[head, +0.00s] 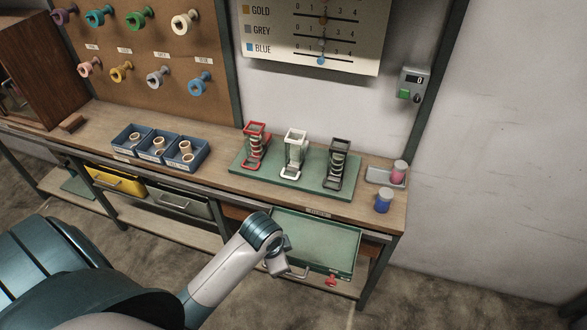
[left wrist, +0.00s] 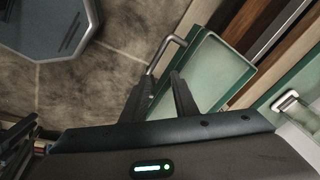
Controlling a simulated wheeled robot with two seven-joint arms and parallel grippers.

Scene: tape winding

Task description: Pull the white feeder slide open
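The white feeder (head: 295,145) is an upright frame between a red and a black one on a green board. A white loop (head: 291,171) juts from the front of its base, much like the loops on its neighbours. A pale loop on a green surface at the right of the left wrist view (left wrist: 286,101) looks like the same one. My left gripper (head: 279,264) is in front of the bench by the open green drawer, well short of the feeder. In the left wrist view its fingers (left wrist: 162,78) are apart, near the drawer handle. My right gripper is out of view.
The green drawer (head: 315,240) stands open and empty below the board (head: 238,162), its handle (left wrist: 165,52) near my left fingers. Blue bins (head: 160,145) stand to the left. A blue spool (head: 383,201) and a tray with a pink spool (head: 398,171) are at the right end.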

